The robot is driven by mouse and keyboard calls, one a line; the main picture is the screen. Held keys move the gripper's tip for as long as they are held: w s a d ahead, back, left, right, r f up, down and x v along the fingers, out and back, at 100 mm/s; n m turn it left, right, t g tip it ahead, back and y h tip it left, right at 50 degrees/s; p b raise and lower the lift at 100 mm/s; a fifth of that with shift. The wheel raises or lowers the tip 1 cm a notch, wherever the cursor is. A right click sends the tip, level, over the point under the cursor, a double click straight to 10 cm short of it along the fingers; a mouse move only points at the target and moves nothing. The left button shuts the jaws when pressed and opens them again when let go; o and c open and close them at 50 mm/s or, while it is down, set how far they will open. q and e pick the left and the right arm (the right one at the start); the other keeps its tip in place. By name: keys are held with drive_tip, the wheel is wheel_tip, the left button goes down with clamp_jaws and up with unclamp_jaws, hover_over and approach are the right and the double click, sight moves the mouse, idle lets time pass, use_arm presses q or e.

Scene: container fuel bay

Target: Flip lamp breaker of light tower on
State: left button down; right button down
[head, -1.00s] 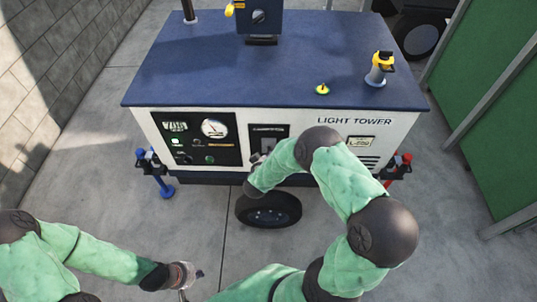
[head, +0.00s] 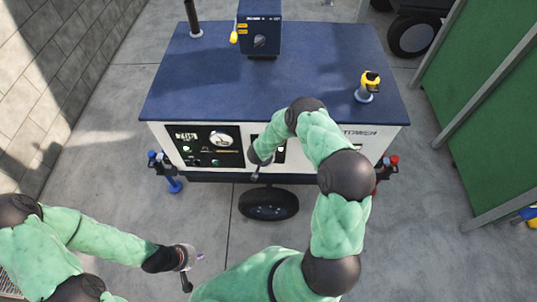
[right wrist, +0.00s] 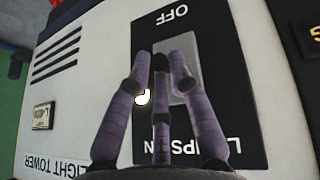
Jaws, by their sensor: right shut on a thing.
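The light tower's cabinet (head: 270,95) stands ahead, blue-topped and white-fronted. In the right wrist view, the lamp breaker (right wrist: 188,72) is a grey plate on a black panel (right wrist: 235,105), lettered upside down with OFF at the top and LAMPS ON at the bottom. My right gripper (right wrist: 160,62) has its purple fingers drawn together over the breaker and is shut on it; the fingers hide part of it, so its setting is unclear. In the head view my right arm covers most of the breaker. My left gripper (head: 192,268) is open and empty above the floor.
A gauge panel (head: 212,146) is left of the breaker. A wheel (head: 268,203) sits below the front, with blue (head: 165,170) and red (head: 386,167) fittings at the sides. A block wall (head: 35,90) is left, a green container (head: 490,110) right. Front floor is clear.

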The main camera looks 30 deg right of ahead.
drive_tip(key=shift+w+r+g+y+p, duration=0.5)
drive_tip(key=shift+r+g+p, duration=0.2)
drive_tip(key=shift+p, duration=1.55)
drive_tip(key=shift+w+g+p, duration=0.2)
drive_tip(key=shift+g+p, duration=0.3)
drive_tip(key=shift+p, duration=1)
drive_tip(key=shift+f+y, duration=0.1)
drive_tip(key=shift+y, duration=0.2)
drive_tip(key=c, duration=1.3)
unclamp_jaws()
drive_tip(key=shift+o, duration=0.3)
